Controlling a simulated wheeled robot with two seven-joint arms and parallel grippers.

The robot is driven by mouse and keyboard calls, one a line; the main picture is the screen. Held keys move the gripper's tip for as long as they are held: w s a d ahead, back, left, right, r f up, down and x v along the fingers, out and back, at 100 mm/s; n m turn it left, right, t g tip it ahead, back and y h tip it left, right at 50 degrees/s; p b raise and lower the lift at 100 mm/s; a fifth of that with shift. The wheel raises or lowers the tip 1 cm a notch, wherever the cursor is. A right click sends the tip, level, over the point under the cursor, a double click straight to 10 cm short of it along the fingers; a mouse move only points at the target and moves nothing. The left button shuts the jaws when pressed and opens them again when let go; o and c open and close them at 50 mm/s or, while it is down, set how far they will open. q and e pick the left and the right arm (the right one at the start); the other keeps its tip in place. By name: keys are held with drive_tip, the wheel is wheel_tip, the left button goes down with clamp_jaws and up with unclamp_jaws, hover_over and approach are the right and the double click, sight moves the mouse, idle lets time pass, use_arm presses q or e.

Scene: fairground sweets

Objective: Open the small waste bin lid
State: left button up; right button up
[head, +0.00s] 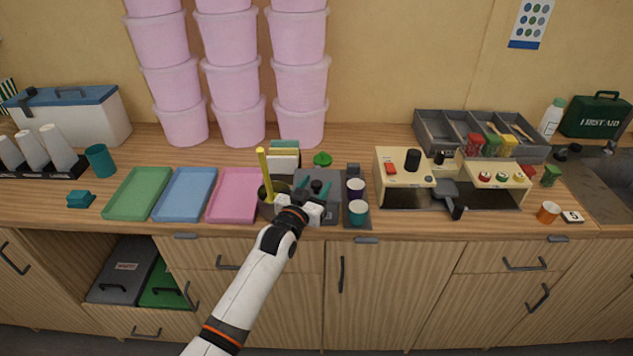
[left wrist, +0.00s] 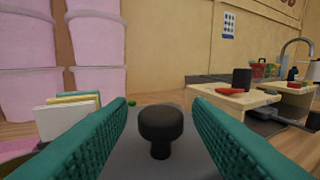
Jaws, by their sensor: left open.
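A grey flat-topped box (head: 330,177) with a black knob stands on the counter, partly hidden by my left gripper; it looks like the small waste bin with its lid down. In the left wrist view the round black knob (left wrist: 160,128) rises from the grey lid (left wrist: 135,163). My left gripper (head: 315,188) is open over the lid, its teal fingers on either side of the knob. I cannot tell whether they touch it. My right gripper is not in view.
A dark pot (head: 264,199) with a yellow stick stands close left of the gripper. Cards (head: 284,160) stand behind. A pink tray (head: 233,194) lies left. Pink tubs (head: 300,88) are stacked behind.

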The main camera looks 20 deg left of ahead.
use_arm(q)
drive_tip(key=shift+w+d, duration=0.1)
drive_tip(key=shift+w, duration=0.55)
drive_tip(key=shift+c, duration=0.6)
clamp_jaws()
